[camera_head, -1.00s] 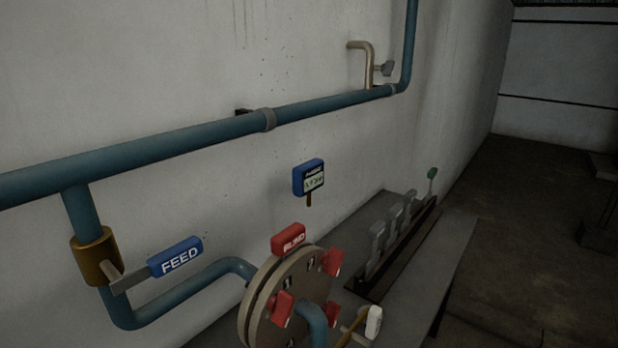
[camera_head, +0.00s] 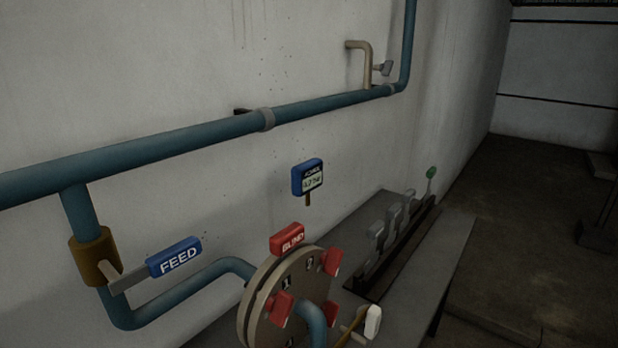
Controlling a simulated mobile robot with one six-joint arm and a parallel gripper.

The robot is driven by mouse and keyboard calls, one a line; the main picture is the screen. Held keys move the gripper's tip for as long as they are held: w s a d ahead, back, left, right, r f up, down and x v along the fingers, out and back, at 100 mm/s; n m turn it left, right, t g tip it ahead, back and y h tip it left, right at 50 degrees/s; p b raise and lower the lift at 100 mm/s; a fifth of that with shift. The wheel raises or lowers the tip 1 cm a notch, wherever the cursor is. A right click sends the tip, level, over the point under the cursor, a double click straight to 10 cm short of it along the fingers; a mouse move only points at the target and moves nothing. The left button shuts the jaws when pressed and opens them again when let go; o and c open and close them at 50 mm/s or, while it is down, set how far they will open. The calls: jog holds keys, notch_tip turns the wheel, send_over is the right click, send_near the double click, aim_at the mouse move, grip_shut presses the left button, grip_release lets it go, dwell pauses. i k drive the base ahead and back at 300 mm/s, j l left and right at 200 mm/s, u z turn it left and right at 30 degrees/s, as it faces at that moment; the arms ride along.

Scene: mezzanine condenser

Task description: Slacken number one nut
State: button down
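The round flange (camera_head: 258,302) is at the bottom centre, with a blue pipe (camera_head: 313,318) running to its face. Red nuts with tab-like heads sit around its face. The number 1 is marked on the face at the left, just above a red nut (camera_head: 279,307). The number 2 is marked at the upper right, beside another red nut (camera_head: 332,262). A further red nut (camera_head: 329,312) shows at the lower right, partly behind the pipe. A red BLIND tag (camera_head: 287,239) stands on the flange's top edge. My gripper is not in view.
A blue FEED handle (camera_head: 174,257) sticks out from a brass valve (camera_head: 94,256) at the left. A blue gauge (camera_head: 308,177) stands behind the flange. A white-ended lever (camera_head: 372,321) is close at its right. Grey levers (camera_head: 393,226) line the bench behind.

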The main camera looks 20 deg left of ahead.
aim_at(279, 304)
jog(key=u, duration=1.25)
